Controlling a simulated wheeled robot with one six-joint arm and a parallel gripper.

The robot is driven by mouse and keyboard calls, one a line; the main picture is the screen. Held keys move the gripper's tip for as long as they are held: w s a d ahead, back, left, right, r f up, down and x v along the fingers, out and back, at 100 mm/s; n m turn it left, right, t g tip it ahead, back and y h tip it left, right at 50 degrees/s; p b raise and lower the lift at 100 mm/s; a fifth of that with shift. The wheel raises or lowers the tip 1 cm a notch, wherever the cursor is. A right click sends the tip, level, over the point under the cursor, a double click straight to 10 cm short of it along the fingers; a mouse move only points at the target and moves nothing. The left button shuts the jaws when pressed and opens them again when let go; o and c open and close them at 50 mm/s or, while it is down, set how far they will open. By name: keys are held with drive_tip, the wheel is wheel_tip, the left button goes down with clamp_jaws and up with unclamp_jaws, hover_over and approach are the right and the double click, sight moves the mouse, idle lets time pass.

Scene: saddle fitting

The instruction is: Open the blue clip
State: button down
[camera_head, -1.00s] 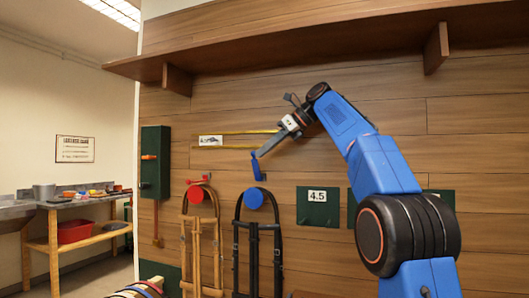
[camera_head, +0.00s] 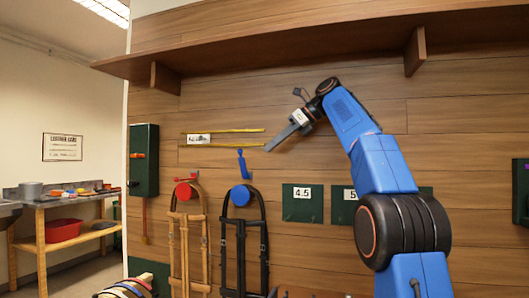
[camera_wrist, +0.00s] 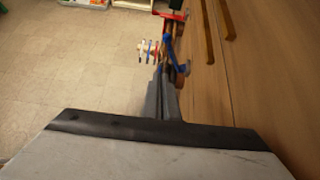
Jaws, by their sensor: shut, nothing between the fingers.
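The blue clip (camera_head: 242,163) stands nearly upright just above a round blue disc (camera_head: 240,197), at the top of the black strap set on the wooden wall. It also shows in the wrist view (camera_wrist: 168,45), beyond my fingertips. My gripper (camera_head: 270,148) is to the right of the clip's upper end, tilted down to the left. A visible gap separates its tip from the clip in the head view. The fingers (camera_wrist: 164,95) are together and empty. Whether the clip's catch is released is too small to tell.
A red disc (camera_head: 183,191) with a red clip (camera_head: 186,178) tops the tan strap set to the left. Yellow rails (camera_head: 225,131) run along the wall above. A green "4.5" plate (camera_head: 302,203) is at right. A wooden shelf (camera_head: 290,60) overhangs the arm.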

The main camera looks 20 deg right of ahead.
drive_tip(key=shift+w+d+v, duration=0.15)
drive_tip(key=shift+v, duration=0.8)
drive_tip(key=shift+w+d+v, duration=0.1)
drive_tip(key=shift+w+v, duration=0.05)
drive_tip(key=shift+v, duration=0.75)
drive_tip(key=s+a+f+n+h, duration=0.25)
drive_tip(key=s+f+n, duration=0.25)
drive_tip(key=s+f, duration=0.45)
drive_tip(key=s+a+f+n+h, duration=0.2)
drive_tip(key=s+a+f+n, duration=0.3)
drive_tip(key=s+f, duration=0.5)
drive_tip(key=s+d+f+n+h, duration=0.1)
drive_tip(key=s+f+n, duration=0.4)
drive_tip(key=s+f, duration=0.3)
drive_tip(key=s+d+f+n+g+h, duration=0.1)
drive_tip(key=s+f+n, duration=0.4)
drive_tip(key=f, duration=1.1)
drive_tip(key=s+d+f+n+h, duration=0.1)
drive_tip(key=s+f+n, duration=0.4)
drive_tip(key=s+f, duration=0.6)
drive_tip(key=shift+f+h, duration=0.45)
drive_tip(key=shift+f, duration=0.35)
